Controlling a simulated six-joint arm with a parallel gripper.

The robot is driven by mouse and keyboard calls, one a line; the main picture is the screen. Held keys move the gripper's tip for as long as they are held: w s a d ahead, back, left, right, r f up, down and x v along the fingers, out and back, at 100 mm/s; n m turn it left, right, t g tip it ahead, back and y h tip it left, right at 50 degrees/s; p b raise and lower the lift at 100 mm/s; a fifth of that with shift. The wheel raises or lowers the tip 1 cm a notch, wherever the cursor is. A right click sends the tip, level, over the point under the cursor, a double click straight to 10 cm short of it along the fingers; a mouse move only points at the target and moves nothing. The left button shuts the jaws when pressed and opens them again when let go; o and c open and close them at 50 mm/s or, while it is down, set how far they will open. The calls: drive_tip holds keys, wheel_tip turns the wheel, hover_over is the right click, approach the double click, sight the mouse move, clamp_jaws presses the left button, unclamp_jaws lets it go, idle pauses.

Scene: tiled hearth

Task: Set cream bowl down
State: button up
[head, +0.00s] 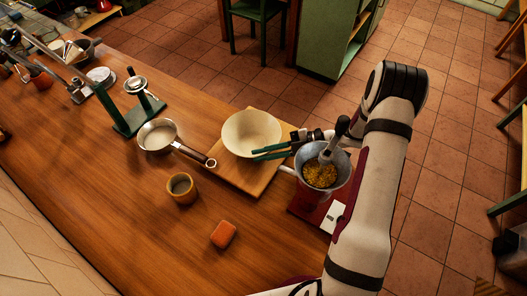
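The cream bowl (247,130) sits upright over the wooden board (236,177) in the head view; its inside looks empty. I cannot tell whether its base rests on the board or hangs just above it. My gripper (256,154) reaches in from the right, its two green fingers overlapping the bowl's lower right rim. The fingers lie close together with a narrow gap. Whether they pinch the rim or are only beside it is not clear from this angle.
A metal pot (343,188) with yellow bits stands by the board's right side, near a red device (306,203). A saucepan (157,134), a small tan cup (181,188), an orange block (223,235) and a green stand (137,115) are left and in front. Bare wood surrounds them.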

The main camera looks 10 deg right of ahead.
drive_tip(key=o, duration=0.4)
drive_tip(key=v, duration=1.2)
drive_tip(key=shift+r, duration=0.1)
